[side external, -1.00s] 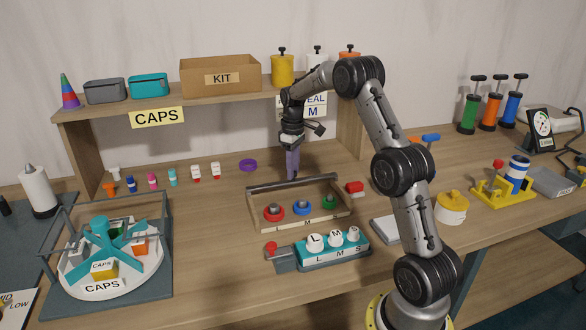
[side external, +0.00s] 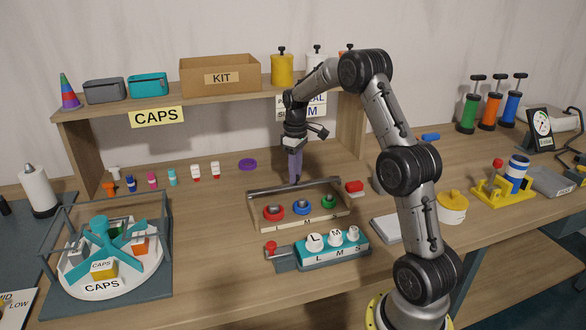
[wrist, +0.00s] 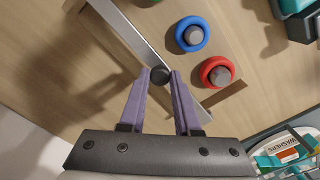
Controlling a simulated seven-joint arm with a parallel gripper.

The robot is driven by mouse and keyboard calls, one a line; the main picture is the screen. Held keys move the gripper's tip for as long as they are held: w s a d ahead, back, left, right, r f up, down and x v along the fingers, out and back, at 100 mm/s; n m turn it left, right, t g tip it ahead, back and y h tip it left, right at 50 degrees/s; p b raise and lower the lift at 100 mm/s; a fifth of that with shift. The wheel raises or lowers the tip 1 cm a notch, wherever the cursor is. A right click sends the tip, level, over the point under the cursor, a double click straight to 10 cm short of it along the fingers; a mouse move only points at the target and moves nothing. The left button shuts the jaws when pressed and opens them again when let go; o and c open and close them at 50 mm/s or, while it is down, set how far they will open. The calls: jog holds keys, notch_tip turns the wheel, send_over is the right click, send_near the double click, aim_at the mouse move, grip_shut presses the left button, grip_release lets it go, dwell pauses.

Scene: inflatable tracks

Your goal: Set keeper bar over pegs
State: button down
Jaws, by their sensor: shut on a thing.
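The keeper bar (side external: 268,190) is a long grey strip with a dark round knob (wrist: 160,76), along the back of a wooden tray (side external: 285,225). My gripper (side external: 294,182) points down with its purple fingers shut on the knob; in the wrist view the fingertips (wrist: 160,73) meet at it. Grey pegs stand in the tray with a red ring (side external: 273,212), a blue ring (side external: 302,208) and a green ring (side external: 328,202) around them. The pegs are in front of the bar, not under it. Whether the bar touches the tray I cannot tell.
A teal block with white L, M and S knobs (side external: 320,249) stands in front of the tray. A purple ring (side external: 248,164) lies behind left. The caps carousel (side external: 105,262) is at left, the shelf (side external: 215,95) behind.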

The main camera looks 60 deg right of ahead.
jog(key=s+a, duration=0.4)
jog(key=shift+s+a+r, duration=0.1)
jog(key=shift+s+a, duration=0.25)
jog(key=shift+a, duration=0.05)
jog(key=c, duration=0.6)
grip_release()
notch_tip(320, 180, up, 14)
